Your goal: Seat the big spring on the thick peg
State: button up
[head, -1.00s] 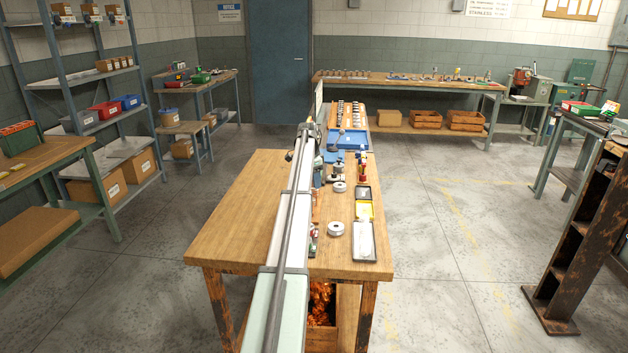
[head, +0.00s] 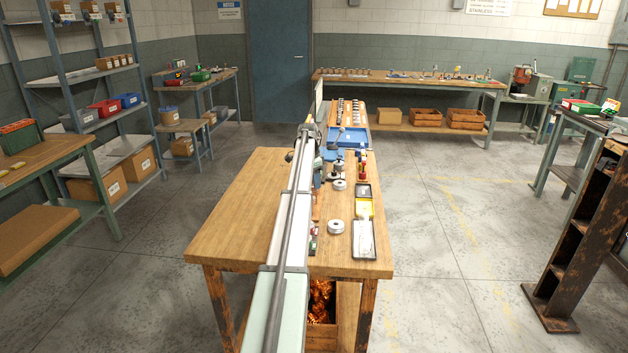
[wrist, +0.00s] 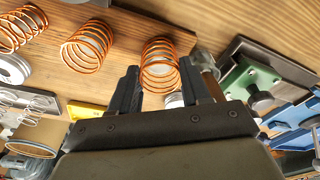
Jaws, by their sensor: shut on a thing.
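In the wrist view, my gripper (wrist: 159,72) has its two dark fingers on either side of a copper-coloured coil spring (wrist: 160,54), and it is shut on this spring. A pale metal piece shows through and just below the coils; I cannot tell what it is. Two similar copper springs, a middle one (wrist: 87,44) and a left one (wrist: 19,29), stand apart from it by a wooden surface. I cannot pick out the thick peg for certain. In the head view, my arm runs away from the camera and the gripper is too small or hidden to make out.
The wooden bench (head: 235,210) is clear on its left. To the right of my arm lie a white spool (head: 336,227) and a black tray (head: 363,240). Blue trays (head: 350,138) lie farther back. In the wrist view, a green block (wrist: 250,82) is right of my gripper.

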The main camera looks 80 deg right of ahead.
dwell(0.3)
jog(key=o, duration=0.9)
jog(key=shift+o, duration=0.4)
jog(key=shift+o, duration=1.1)
jog(key=shift+r, duration=0.15)
notch_tip(320, 180, up, 11)
